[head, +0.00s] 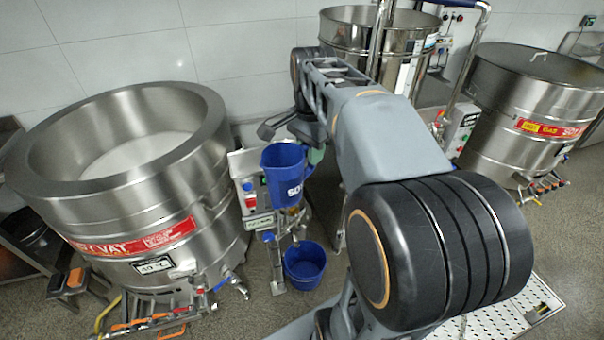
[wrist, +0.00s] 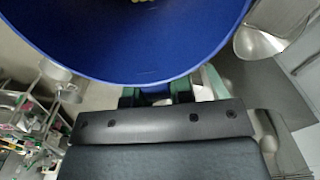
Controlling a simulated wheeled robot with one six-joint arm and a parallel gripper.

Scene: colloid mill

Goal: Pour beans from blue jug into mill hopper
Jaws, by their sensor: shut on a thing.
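The blue jug (head: 283,178), with white lettering on its side, is held up in front of the mill (head: 249,200) in the head view. My gripper (wrist: 156,96) is shut on the jug's near side in the wrist view. There the jug's wide rim and inner wall (wrist: 125,45) fill the top, with a few pale yellow beans (wrist: 140,1) at the upper edge. The jug looks roughly upright in the head view. The hopper is mostly hidden behind or below the jug, so I cannot tell whether they touch.
A blue bucket (head: 304,268) stands on the floor below the mill. A large soy vat (head: 150,225) is close on the left. Other steel vessels stand behind (head: 345,45) and at right (head: 490,125). Pipes and valves run along the vat's foot.

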